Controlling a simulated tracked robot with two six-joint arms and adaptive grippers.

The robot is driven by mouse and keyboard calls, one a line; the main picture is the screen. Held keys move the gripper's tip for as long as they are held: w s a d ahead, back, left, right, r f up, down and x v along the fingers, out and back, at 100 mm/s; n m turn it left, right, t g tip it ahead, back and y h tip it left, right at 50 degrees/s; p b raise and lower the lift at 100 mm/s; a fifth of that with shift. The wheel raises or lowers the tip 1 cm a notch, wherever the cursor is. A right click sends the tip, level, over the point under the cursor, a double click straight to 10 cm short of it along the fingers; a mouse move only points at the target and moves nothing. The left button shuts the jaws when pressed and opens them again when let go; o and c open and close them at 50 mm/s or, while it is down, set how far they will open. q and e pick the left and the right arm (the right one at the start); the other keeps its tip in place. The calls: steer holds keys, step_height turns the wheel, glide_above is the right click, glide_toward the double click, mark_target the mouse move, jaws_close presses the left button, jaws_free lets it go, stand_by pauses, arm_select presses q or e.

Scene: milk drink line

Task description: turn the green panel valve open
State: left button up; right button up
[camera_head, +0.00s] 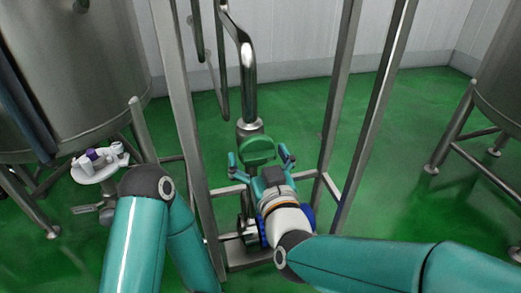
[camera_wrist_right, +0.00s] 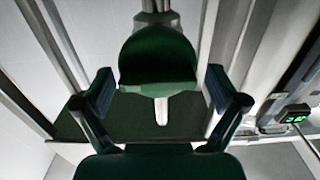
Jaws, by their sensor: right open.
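The green panel valve (camera_head: 257,150) is a rounded green handle on a vertical steel pipe, inside a steel frame. It also shows dark green at the upper middle of the right wrist view (camera_wrist_right: 158,62). My right gripper (camera_head: 259,158) is open, with one finger on each side of the green handle. In the right wrist view its two fingers (camera_wrist_right: 160,90) stand apart, with the handle between and beyond them and a visible gap on both sides. I cannot tell whether any finger touches it.
Steel uprights (camera_head: 182,130) and (camera_head: 343,100) flank the valve. Another tank (camera_head: 503,85) stands at right. Green floor (camera_head: 400,190) lies open between.

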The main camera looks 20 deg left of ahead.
steer(key=shift+d, duration=0.1)
steer(key=c, duration=1)
steer(key=shift+w+d, duration=0.1)
steer(key=shift+d, duration=0.05)
